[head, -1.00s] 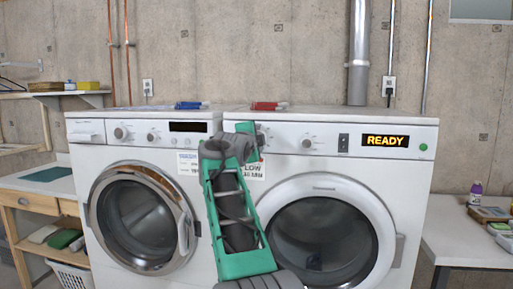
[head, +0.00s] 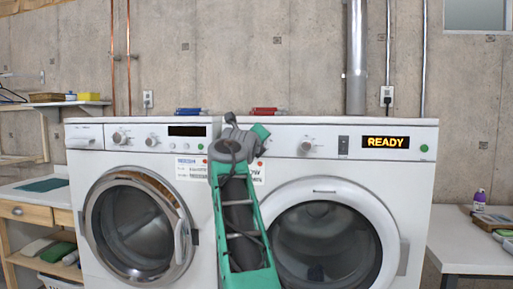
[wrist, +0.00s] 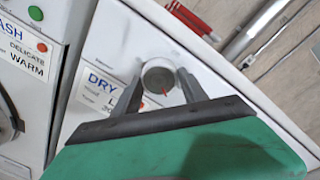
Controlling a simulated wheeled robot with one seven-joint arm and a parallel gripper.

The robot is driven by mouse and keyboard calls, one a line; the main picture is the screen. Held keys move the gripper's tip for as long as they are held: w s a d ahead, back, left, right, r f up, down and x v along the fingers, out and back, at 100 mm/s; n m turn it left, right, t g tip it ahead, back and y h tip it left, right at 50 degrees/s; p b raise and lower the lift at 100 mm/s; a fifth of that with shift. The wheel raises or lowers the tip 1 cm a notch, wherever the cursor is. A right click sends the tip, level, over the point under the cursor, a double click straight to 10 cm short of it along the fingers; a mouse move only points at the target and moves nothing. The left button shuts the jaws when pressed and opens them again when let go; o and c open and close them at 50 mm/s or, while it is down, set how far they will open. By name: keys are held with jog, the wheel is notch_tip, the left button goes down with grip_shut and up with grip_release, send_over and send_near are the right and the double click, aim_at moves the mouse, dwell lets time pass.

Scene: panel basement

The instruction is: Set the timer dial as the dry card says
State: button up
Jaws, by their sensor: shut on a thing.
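My gripper (wrist: 160,84) is shut on a round grey dial (wrist: 158,72) on the dryer's panel, one finger on each side. A red mark shows near the dial's lower edge in the wrist view. The dry card (wrist: 97,90) is a white label beside the dial; "DRY" reads clearly, but my finger covers part of the lower lines. In the head view the dry card (head: 259,172) is partly behind my arm and ends in "OW". The dryer (head: 395,195) is the right machine, with display "READY" (head: 385,142). My wrist hides the held dial there; a second dial (head: 305,147) stands free.
The washer (head: 95,160) stands left, with its own dials and a wash card (head: 190,168). Red (head: 265,111) and blue (head: 188,111) items lie on top. A wooden bench (head: 35,213) is at left, a white table (head: 470,245) at right.

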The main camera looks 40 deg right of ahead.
jog(key=shift+m+b, duration=0.45)
jog(key=shift+m, duration=0.65)
jog(key=o, duration=1.4)
jog(key=shift+c, duration=0.2)
jog(key=b+v, duration=0.2)
jog(key=v, duration=0.5)
jog(key=shift+s+a, duration=0.2)
jog(key=shift+s, duration=0.1)
